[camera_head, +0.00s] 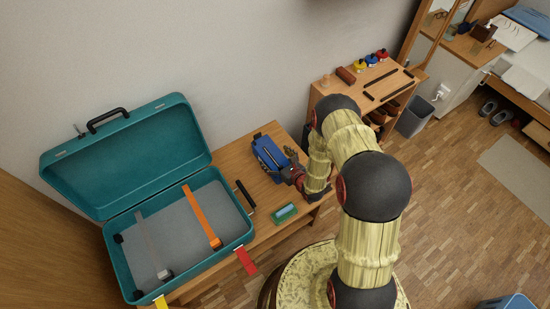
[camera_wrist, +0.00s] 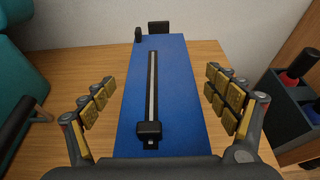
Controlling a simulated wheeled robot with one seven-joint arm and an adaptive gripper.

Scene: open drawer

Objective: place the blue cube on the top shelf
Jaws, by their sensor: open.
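A blue box-shaped thing (camera_head: 268,154) stands on the wooden table; no plain blue cube is clear. In the wrist view the blue box (camera_wrist: 187,105) has a flat blue face with a long dark slot and a black knob. My gripper (camera_head: 291,165) is beside it in the head view. In the wrist view my gripper (camera_wrist: 164,97) is open, with gold-padded fingers apart on the left and right of the box. I cannot tell whether they touch it. A wooden shelf unit (camera_head: 349,91) stands at the back right, with small red, blue and yellow things on top.
An open teal case (camera_head: 125,158) with orange and grey straps takes up the table's left. A small green device (camera_head: 284,213) lies near the table's front edge. A grey bin (camera_head: 415,118) stands right of the shelf unit.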

